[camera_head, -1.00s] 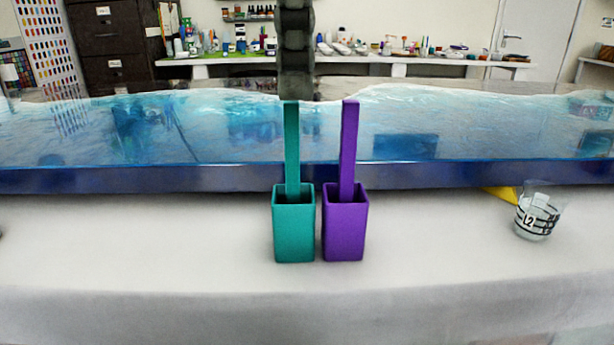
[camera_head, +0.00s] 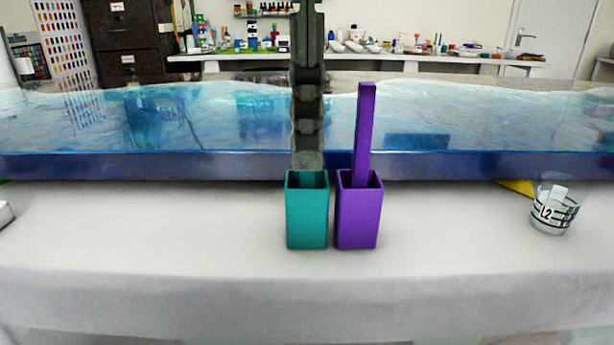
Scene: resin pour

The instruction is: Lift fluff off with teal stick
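A teal holder (camera_head: 307,215) stands upright on the white-covered table, beside a purple holder (camera_head: 358,215) with a purple stick (camera_head: 364,130) standing in it. My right gripper (camera_head: 308,162) comes straight down from above, seen edge-on, with its tips at the mouth of the teal holder. The teal stick is hidden behind or within the gripper. I cannot tell whether the fingers are closed on it. I cannot make out any fluff. My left gripper cannot be identified in view.
A long blue resin slab (camera_head: 200,120) with a raised front edge lies behind the holders. A clear measuring cup (camera_head: 553,212) stands at the right, near a small yellow piece (camera_head: 518,187). The table's front left (camera_head: 150,240) is clear.

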